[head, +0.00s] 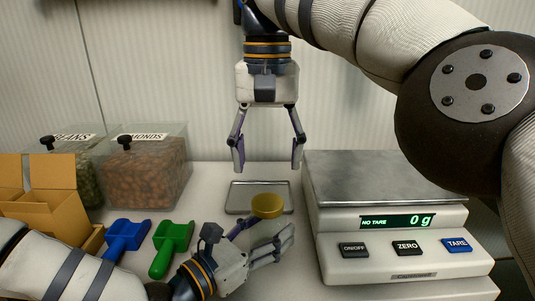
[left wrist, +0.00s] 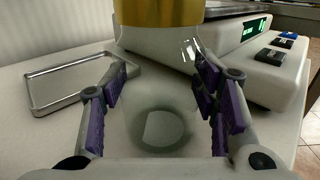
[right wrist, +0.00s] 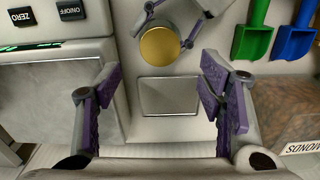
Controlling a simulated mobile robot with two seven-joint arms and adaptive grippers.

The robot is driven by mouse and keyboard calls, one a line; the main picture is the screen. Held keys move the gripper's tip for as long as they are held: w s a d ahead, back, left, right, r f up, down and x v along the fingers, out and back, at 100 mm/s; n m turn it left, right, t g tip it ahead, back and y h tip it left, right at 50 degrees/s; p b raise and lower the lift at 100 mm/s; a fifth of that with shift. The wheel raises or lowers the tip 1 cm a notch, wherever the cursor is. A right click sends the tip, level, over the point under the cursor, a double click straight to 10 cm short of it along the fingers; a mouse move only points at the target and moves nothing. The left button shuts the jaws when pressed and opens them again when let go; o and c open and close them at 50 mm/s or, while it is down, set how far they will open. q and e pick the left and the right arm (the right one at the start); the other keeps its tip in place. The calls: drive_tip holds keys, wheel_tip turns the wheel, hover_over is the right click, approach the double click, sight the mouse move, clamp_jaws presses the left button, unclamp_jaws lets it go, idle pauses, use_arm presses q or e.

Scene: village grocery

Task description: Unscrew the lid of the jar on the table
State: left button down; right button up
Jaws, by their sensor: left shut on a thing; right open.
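The jar has a gold lid (head: 267,206) and a clear glass body (left wrist: 160,110); it stands on the table in front of a metal tray. The lid is on the jar and shows from above in the right wrist view (right wrist: 160,46). My left gripper (head: 264,236) is low at the jar, shut on its glass body below the lid, with one finger on each side. The jar body is hard to see in the head view. My right gripper (head: 268,168) is open and empty, pointing down above the tray, higher than the lid and behind it.
A scale (head: 385,215) reading 0 g stands close on the right. The small metal tray (head: 236,197) lies behind the jar. Green (head: 172,241) and blue (head: 127,237) scoops, a cardboard box (head: 55,203) and an almond bin (head: 145,175) are at the left. A wall is behind.

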sight(267, 202)
drive_tip(key=m, duration=0.7)
drive_tip(key=shift+m, duration=0.4)
drive_tip(key=m, duration=1.4)
wheel_tip(267, 202, down, 8)
drive_tip(key=shift+r, duration=0.1)
